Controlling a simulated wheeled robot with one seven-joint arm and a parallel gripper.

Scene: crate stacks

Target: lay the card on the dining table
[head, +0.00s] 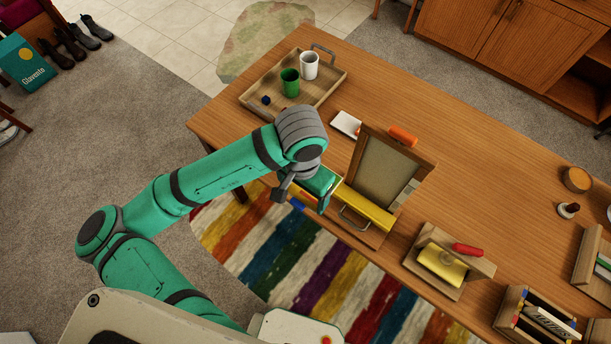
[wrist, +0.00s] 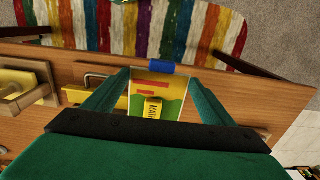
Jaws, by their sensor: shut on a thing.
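My gripper (head: 324,188) hangs over the front edge of the dining table (head: 480,150). It is shut on the card (wrist: 142,84), which sits between the two teal fingers in the wrist view. The card is pale with yellow, red and green areas, and part of it is hidden by the hand. In the head view only a thin edge of it shows beside my gripper. I cannot tell whether it touches the table.
A yellow bar (head: 365,208) lies just right of my gripper, by a wooden frame (head: 363,150). A tray (head: 335,90) with a green cup (head: 290,82) and white cup (head: 310,65) stands at the far left. Bare tabletop lies behind the frame.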

